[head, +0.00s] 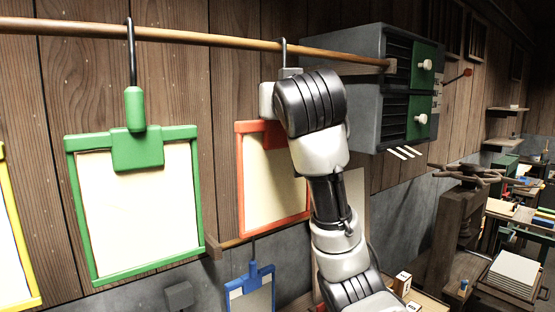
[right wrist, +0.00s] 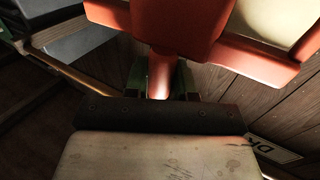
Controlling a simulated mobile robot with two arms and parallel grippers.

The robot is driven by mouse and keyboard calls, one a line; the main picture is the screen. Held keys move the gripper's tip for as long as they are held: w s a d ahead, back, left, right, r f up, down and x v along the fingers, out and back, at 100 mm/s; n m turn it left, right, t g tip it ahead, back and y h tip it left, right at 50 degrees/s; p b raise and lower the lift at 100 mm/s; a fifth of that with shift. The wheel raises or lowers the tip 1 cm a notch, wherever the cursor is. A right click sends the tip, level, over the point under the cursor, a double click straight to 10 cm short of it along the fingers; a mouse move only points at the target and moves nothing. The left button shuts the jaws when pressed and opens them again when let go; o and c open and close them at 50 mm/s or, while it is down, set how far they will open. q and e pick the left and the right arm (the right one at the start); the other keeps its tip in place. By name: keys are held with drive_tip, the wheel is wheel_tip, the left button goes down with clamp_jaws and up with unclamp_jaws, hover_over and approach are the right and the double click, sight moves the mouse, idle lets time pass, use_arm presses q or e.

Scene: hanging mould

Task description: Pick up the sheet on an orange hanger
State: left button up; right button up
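The orange hanger (head: 241,178) holds a pale sheet (head: 272,185) and hangs below the wooden rail, partly covered by my right arm. In the right wrist view its broad orange clip (right wrist: 155,25) and round neck (right wrist: 160,76) show close up, with a corner of the sheet (right wrist: 275,18) at top right. My right gripper (right wrist: 160,82) has one dark finger on each side of the neck. I cannot tell whether the fingers press on it. In the head view the gripper is mostly hidden behind my wrist. My left gripper is not in view.
A green hanger (head: 138,145) with a sheet hangs to the left, a yellow one (head: 20,303) at the far left. A blue frame (head: 233,287) hangs below. The rail (head: 195,38) runs above. A grey cabinet (head: 350,45) juts out right of my arm.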

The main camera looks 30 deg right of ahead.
clamp_jaws()
drive_tip(key=shift+r, duration=0.15)
